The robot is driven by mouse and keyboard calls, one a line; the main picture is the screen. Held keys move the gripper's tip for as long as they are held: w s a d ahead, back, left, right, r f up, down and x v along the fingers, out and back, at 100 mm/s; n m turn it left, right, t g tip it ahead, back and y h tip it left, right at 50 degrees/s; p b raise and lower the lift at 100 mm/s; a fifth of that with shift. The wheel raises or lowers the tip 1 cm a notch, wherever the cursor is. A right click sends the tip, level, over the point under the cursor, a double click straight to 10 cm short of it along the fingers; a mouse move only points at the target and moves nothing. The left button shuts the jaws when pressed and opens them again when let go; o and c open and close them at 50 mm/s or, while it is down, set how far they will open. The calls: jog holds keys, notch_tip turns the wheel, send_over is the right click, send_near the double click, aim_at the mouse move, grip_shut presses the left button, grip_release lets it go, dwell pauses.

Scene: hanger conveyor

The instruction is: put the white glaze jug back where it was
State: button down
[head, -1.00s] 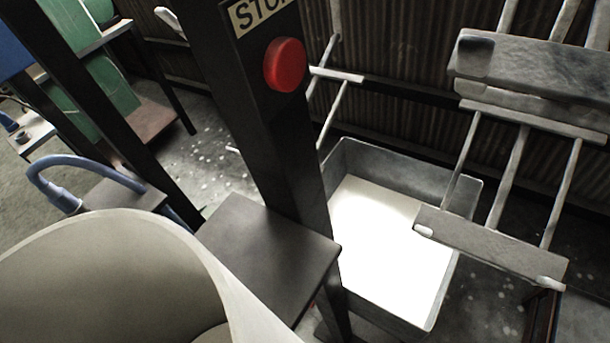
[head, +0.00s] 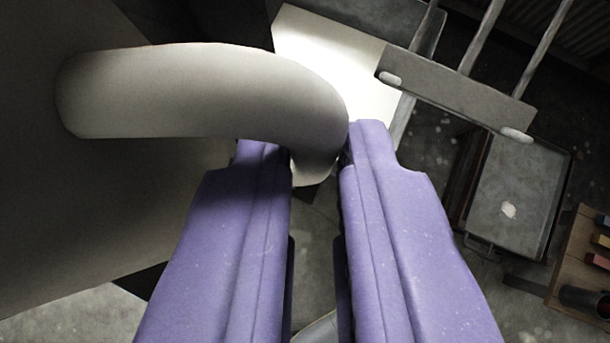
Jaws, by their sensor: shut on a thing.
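The white glaze jug (head: 95,225) fills the left of the view, very close, with its body in shade. Its thick pale handle (head: 200,92) arches to the right and bends down between the two purple fingers of my gripper (head: 316,145). My gripper is shut on the handle's downward part. The jug's rim, its inside and its base are out of view. I cannot tell whether anything stands under the jug.
A metal tray (head: 515,190) and a wooden stand (head: 582,250) with coloured pieces are at right.

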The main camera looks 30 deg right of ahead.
jog(key=shift+w+a+r, duration=0.1)
jog(key=shift+a+r, duration=0.05)
jog(key=shift+a, duration=0.1)
jog(key=shift+d, duration=0.1)
jog(key=c, duration=1.1)
grip_release()
jog(key=shift+f, duration=0.2)
jog(key=shift+r, duration=0.3)
jog(key=p+v, duration=0.7)
jog(key=v, duration=0.5)
jog(key=shift+f, duration=0.15)
